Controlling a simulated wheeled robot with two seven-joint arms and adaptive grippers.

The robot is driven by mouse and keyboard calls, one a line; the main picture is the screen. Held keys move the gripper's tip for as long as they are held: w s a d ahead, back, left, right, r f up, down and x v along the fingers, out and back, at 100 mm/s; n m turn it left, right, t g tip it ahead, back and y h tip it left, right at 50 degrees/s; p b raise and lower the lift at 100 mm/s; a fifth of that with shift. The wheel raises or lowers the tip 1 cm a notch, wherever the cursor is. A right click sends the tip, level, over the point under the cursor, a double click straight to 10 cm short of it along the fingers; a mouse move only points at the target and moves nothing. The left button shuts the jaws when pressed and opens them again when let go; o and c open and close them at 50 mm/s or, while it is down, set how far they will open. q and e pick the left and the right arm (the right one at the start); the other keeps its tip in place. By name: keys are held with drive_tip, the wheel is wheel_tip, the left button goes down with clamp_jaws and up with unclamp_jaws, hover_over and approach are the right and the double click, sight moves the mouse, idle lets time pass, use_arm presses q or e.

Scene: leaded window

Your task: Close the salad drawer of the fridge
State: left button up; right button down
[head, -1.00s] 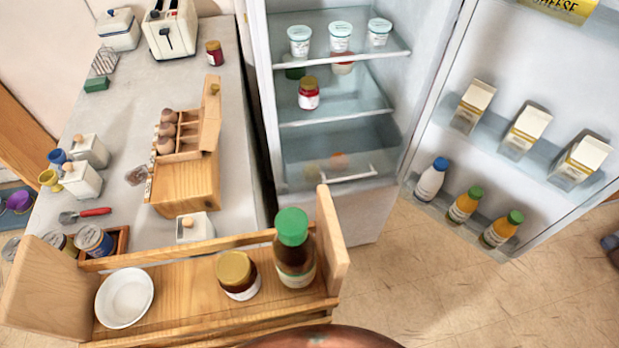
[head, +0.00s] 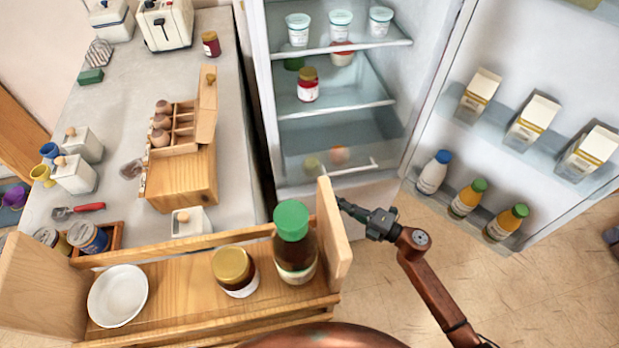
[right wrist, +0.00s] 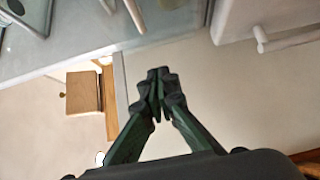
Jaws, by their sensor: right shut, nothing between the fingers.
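The fridge (head: 262,100) stands open. Its salad drawer (head: 300,172) is the clear bin at the bottom, with a pale bar handle (head: 352,171) along its front and blurred green and orange items behind it. How far the drawer is pulled out is hard to tell. My right gripper (head: 341,203) is shut and empty, in front of and below the handle, apart from it, close to the wooden rack's right end. The right wrist view also shows its closed fingertips (right wrist: 158,76). My left gripper is not in view.
The wooden rack (head: 180,288) with a bowl, a jar and a green-capped bottle stands in front. The open fridge door (head: 450,150) with bottles and cartons is on the right. The counter (head: 120,190) is on the left. Floor (head: 400,290) is clear before the fridge.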

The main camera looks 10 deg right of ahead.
sight(300, 172)
drive_tip(key=b+x, duration=0.1)
drive_tip(key=x, duration=0.3)
drive_tip(key=w+d+b+x, duration=0.1)
drive_tip(key=x, duration=0.2)
drive_tip(key=b+x, duration=0.1)
drive_tip(key=x, duration=0.3)
drive_tip(key=shift+w+f, duration=0.2)
drive_tip(key=shift+w, duration=0.35)
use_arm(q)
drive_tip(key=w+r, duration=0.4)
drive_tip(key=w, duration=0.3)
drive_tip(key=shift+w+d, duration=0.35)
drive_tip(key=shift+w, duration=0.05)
use_arm(e)
drive_tip(key=shift+w+r, duration=0.1)
drive_tip(key=shift+w, duration=0.4)
drive_tip(key=shift+w, duration=0.15)
